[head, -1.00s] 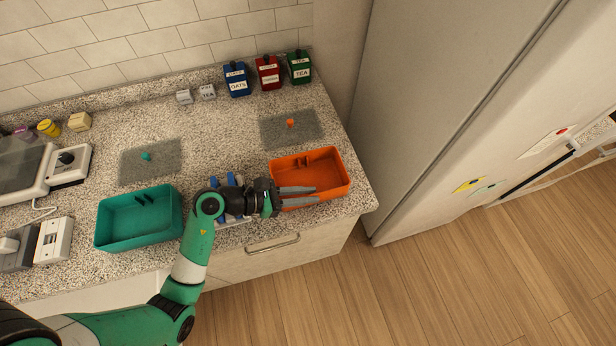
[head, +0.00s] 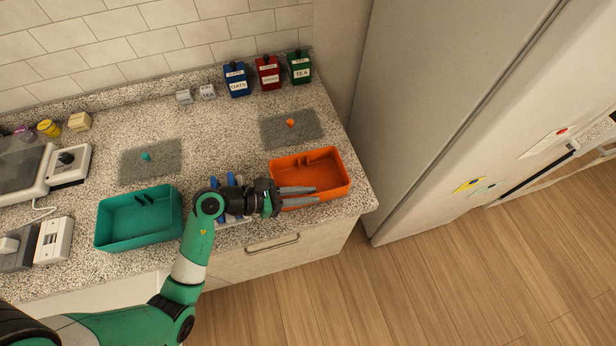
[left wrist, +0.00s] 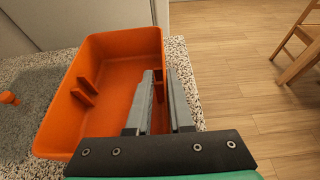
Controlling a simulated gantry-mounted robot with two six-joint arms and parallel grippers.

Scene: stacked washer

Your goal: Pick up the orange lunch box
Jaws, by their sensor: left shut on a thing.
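The orange lunch box (head: 335,172) is an open tray with small dividers on the right end of the counter, near the front edge. It also shows in the left wrist view (left wrist: 118,58). My left gripper (head: 317,194) reaches it from the left at its front side. In the left wrist view, its two grey fingers (left wrist: 158,76) lie on either side of one box wall and are shut on it. The box looks level and close to the counter; I cannot tell whether it is touching. My right gripper is not in view.
A green tray (head: 112,228) sits to the left. Two grey mats, one with an orange knob (head: 290,123) and one with a teal knob (head: 146,156), lie behind. Several labelled canisters (head: 268,75) stand by the wall. A tall fridge (head: 430,110) rises on the right.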

